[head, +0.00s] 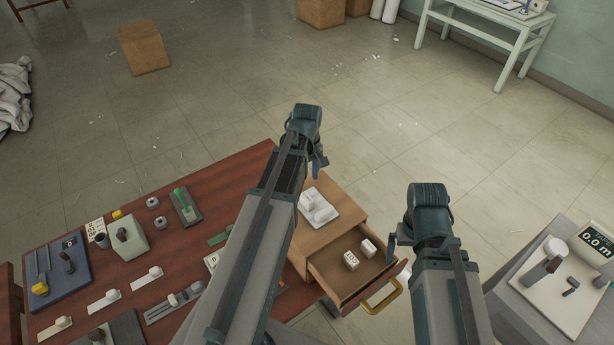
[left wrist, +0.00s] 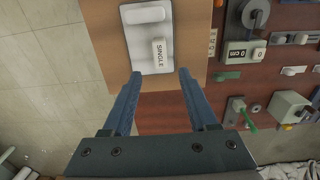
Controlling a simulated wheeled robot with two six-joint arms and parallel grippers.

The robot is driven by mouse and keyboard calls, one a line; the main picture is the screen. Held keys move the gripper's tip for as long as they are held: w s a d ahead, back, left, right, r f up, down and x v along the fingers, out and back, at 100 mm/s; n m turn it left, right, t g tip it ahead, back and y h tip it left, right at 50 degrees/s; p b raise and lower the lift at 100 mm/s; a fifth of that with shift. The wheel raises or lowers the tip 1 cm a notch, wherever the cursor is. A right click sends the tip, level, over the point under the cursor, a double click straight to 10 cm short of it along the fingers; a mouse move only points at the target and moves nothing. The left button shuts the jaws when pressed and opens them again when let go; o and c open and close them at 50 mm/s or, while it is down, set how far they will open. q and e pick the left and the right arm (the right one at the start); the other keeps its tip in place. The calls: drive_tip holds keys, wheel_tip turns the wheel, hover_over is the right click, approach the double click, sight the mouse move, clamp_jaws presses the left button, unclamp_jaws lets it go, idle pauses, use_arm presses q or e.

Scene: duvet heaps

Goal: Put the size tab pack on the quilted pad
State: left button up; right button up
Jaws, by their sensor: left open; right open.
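A white pack marked SINGLE (left wrist: 159,53), which looks like the size tab pack, lies on a white pad (left wrist: 138,47), apparently the quilted pad. Another plain white pack (left wrist: 149,14) is on the same pad. The pad also shows in the head view (head: 324,215), on the wooden drawer unit. My left gripper is open above the pad's near end in the left wrist view (left wrist: 161,74), with the SINGLE pack just ahead of its fingertips; I cannot tell if they touch. It also shows in the head view (head: 318,160). My right gripper (head: 397,247) is open beside the drawer.
The open drawer (head: 340,280) holds two small white packs (head: 351,260). The red-brown table (head: 150,245) on the left carries several sliders, switches and small blocks. A grey stand with a white scale (head: 560,300) is at the right. The floor behind is mostly clear.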

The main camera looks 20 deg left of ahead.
use_arm(q)
drive_tip(key=shift+r+p, duration=0.4)
drive_tip(key=shift+r, duration=0.45)
use_arm(e)
drive_tip(key=shift+r, duration=0.85)
use_arm(q)
drive_tip(key=s+d+m, duration=0.7)
drive_tip(key=d+m, duration=0.1)
drive_tip(key=d, duration=0.2)
drive_tip(key=s+d+m+y, duration=0.1)
drive_tip(key=s+d+m, duration=0.5)
drive_tip(key=d, duration=0.5)
drive_tip(key=shift+s+d+m, duration=0.2)
drive_tip(key=shift+s+m, duration=0.2)
drive_tip(key=shift+m, duration=0.5)
drive_tip(key=shift+f, duration=0.1)
use_arm(e)
drive_tip(key=shift+f, duration=0.15)
use_arm(q)
wheel_tip(320, 180, down, 14)
drive_tip(key=b, duration=1.4)
drive_tip(key=shift+r, duration=0.2)
use_arm(e)
wheel_tip(320, 180, down, 14)
drive_tip(key=shift+r, duration=0.2)
